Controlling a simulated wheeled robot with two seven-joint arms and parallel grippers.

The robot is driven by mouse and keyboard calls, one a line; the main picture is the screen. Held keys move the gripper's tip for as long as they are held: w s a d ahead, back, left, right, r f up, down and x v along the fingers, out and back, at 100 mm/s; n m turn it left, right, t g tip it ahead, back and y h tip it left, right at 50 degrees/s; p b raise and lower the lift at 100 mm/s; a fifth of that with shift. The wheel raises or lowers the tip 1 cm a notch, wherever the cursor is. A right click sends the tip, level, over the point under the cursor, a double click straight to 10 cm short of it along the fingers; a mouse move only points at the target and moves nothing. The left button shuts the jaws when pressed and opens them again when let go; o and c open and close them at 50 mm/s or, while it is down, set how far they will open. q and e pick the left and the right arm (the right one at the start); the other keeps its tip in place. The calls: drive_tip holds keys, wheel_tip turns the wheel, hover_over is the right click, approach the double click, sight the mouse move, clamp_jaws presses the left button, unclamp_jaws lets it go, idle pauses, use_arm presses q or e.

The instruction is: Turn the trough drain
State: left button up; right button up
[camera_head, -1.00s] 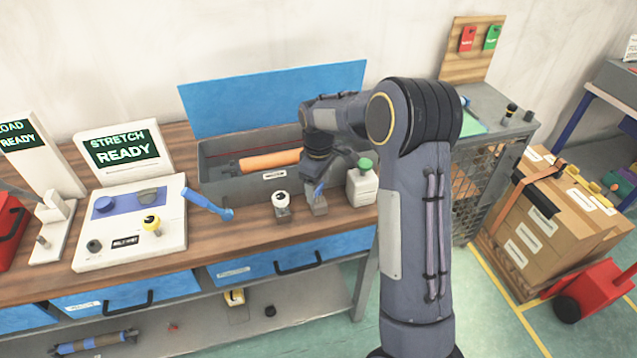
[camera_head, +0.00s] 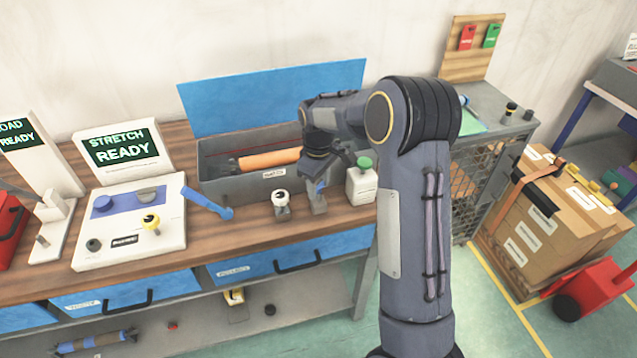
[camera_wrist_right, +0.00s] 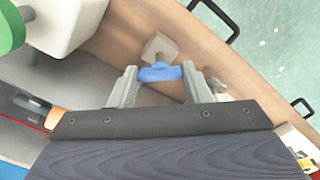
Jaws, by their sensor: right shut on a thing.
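The trough (camera_head: 225,180) is a long grey open bin on the wooden bench, with a raised blue lid behind it and an orange roll inside. The drain's blue handle (camera_head: 320,187) sits on a small grey fitting (camera_head: 318,205) at the trough's front right. My right gripper (camera_head: 321,182) reaches down over it and is shut on the blue handle. In the right wrist view the handle (camera_wrist_right: 160,73) lies crosswise between the two grey fingertips (camera_wrist_right: 160,78), with a pale square block behind it. My left gripper is not in view.
A white bottle with a green cap (camera_head: 362,185) stands close to the right of the gripper. A white-topped knob fitting (camera_head: 281,205) stands just left. A blue lever (camera_head: 207,203) is farther left, beside the white stretch panel (camera_head: 130,222). Blue drawers lie below the bench edge.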

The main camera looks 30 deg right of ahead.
sight(319, 186)
drive_tip(key=m, duration=0.3)
drive_tip(key=shift+m, duration=0.4)
drive_tip(key=shift+w+r+m, duration=0.1)
drive_tip(key=shift+m, duration=1.9)
drive_tip(key=o, duration=1)
wheel_tip(319, 186, up, 8)
drive_tip(key=shift+f+b, duration=0.15)
drive_tip(key=shift+b, duration=0.5)
